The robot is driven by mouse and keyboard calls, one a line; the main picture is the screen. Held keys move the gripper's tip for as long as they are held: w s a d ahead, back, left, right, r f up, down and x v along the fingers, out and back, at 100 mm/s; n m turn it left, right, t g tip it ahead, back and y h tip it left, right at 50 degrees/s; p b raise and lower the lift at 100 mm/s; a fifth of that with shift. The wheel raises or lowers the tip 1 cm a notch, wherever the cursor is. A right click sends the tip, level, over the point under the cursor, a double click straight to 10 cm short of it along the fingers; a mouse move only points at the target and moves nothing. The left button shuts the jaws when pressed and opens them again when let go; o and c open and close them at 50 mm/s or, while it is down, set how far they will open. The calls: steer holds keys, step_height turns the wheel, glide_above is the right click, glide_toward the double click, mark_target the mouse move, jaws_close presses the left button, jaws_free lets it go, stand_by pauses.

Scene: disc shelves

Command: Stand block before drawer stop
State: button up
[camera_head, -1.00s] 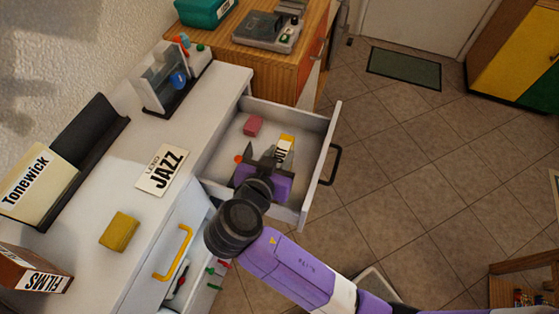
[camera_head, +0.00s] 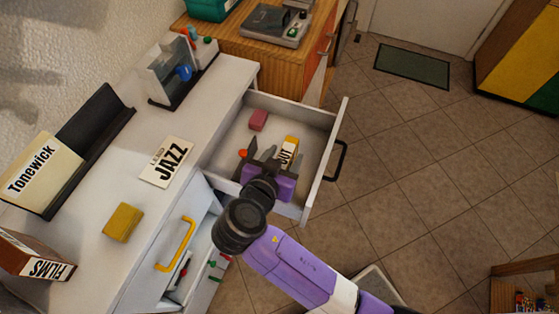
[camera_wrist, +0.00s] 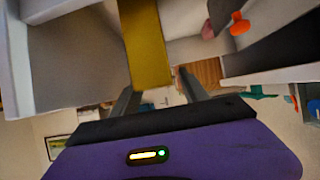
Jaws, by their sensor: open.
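A yellow block (camera_head: 291,144) with a white face lettered "OUT" or "CUT" is in the open white drawer (camera_head: 317,170). My gripper (camera_head: 267,159) is inside the drawer, open, with its fingers close to this block. In the wrist view the yellow block (camera_wrist: 145,45) reaches down between the open fingers (camera_wrist: 158,95); contact cannot be told. A small orange-red piece (camera_head: 243,153) sits left of the fingers, possibly the drawer stop; an orange piece (camera_wrist: 239,24) also shows in the wrist view. A pink block (camera_head: 258,120) lies towards the back of the drawer.
The drawer's front panel with a black handle (camera_head: 337,160) stands right of my gripper. On the white top are a JAZZ card (camera_head: 168,161), a yellow block (camera_head: 123,222) and a clear stand (camera_head: 178,72). A door with a yellow handle (camera_head: 175,244) is ajar below.

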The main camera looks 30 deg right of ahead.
steer(key=v, duration=1.2)
steer(key=shift+f, duration=0.2)
steer(key=s+a+f+n+t+y, duration=0.2)
steer(key=s+a+f+n+y, duration=0.2)
steer(key=s+f+n+y, duration=0.55)
steer(key=s+d+r+n+t, duration=0.1)
steer(key=s+d+r+t, duration=0.4)
steer(key=s+d+r, duration=0.6)
step_height(320, 180, up, 3)
steer(key=shift+d+f+t, duration=0.15)
steer(key=shift+d+t, duration=0.15)
steer(key=shift+t, duration=0.1)
